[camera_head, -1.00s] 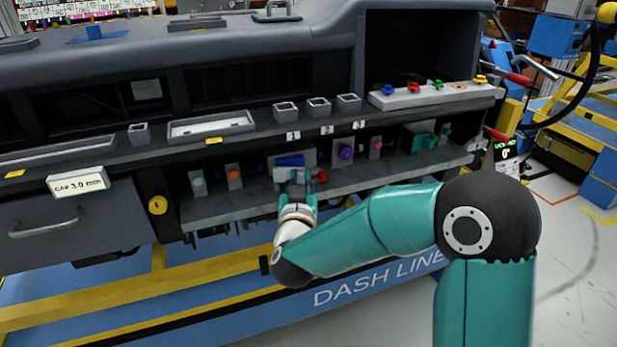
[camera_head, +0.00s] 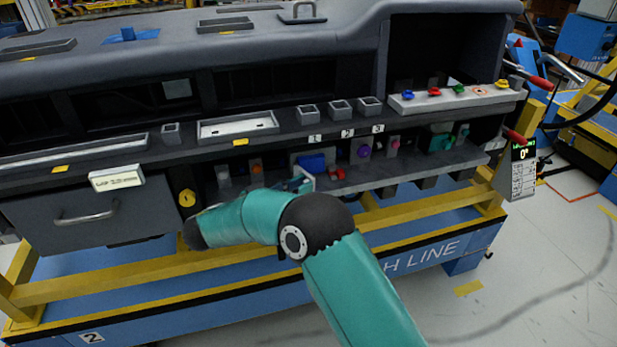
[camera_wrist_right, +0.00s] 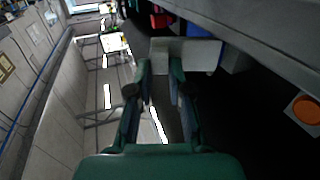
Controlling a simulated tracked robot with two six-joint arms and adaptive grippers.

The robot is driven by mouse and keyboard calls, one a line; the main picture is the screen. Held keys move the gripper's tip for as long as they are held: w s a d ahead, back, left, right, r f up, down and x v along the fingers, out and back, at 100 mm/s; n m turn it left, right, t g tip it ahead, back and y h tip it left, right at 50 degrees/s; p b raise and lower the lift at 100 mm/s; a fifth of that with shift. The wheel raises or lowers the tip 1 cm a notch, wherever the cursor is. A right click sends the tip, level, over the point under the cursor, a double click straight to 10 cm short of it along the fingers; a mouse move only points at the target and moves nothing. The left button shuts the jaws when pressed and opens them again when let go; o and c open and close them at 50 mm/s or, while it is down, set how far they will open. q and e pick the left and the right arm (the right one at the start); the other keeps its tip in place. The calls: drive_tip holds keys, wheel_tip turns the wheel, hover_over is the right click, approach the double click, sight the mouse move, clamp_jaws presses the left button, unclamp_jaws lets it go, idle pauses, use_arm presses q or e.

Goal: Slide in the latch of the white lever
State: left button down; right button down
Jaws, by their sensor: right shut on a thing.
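The white lever (camera_head: 307,178) shows as a pale upright plate by the blue connector block (camera_head: 312,163) on the lower shelf. My right gripper (camera_head: 297,184) is at its left side, partly hidden by my forearm. In the right wrist view, the pale plate (camera_wrist_right: 203,55) lies across the fingertips of the right gripper (camera_wrist_right: 160,72), which is shut on its near end. The latch itself cannot be made out. My left gripper is not in view.
An orange round knob (camera_wrist_right: 306,109) shows in the wrist view. On the shelf, a purple knob (camera_head: 364,151) stands to the right and a red part (camera_head: 337,174) sits close by. The upper ledge (camera_head: 290,129) runs just above. Open floor lies at the right.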

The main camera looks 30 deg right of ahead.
drive_tip(key=shift+a+m+g+p, duration=0.15)
drive_tip(key=shift+m+g+p, duration=0.15)
drive_tip(key=shift+m+g, duration=0.3)
drive_tip(key=shift+g, duration=0.3)
drive_tip(key=c, duration=1.1)
unclamp_jaws()
